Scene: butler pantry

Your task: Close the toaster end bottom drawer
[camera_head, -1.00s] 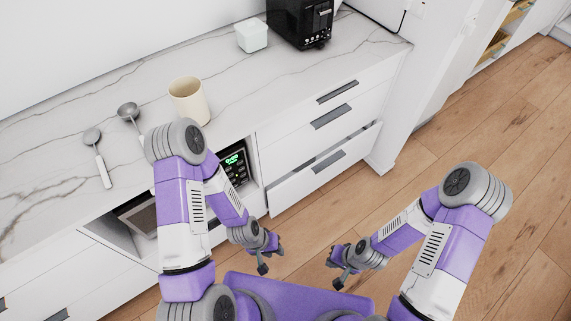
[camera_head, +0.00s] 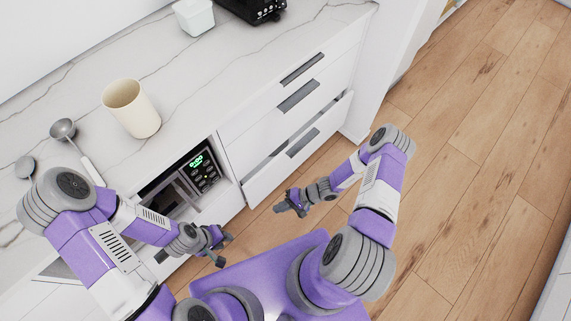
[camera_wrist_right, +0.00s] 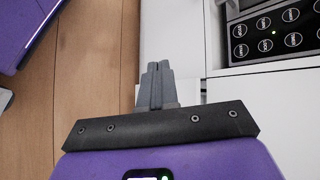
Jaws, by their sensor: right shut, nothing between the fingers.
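The white bottom drawer (camera_head: 290,165) at the toaster end stands partly open in the head view. A dark gap shows along its top edge, below the drawer above it. Its grey handle (camera_head: 302,143) is on the front. The black toaster (camera_head: 252,8) is on the counter above, cut by the top edge. My right gripper (camera_head: 280,208) is shut and empty, in front of the drawer's left end and apart from it. Its closed fingers (camera_wrist_right: 157,85) show in the right wrist view against white cabinet fronts. My left gripper (camera_head: 225,249) has spread fingers and is empty, left of the right one.
The microwave (camera_head: 200,170) sits in an open niche left of the drawers. A cream cup (camera_head: 132,108), metal scoops (camera_head: 63,129) and a white container (camera_head: 194,17) stand or lie on the marble counter. The wooden floor (camera_head: 470,150) to the right is clear.

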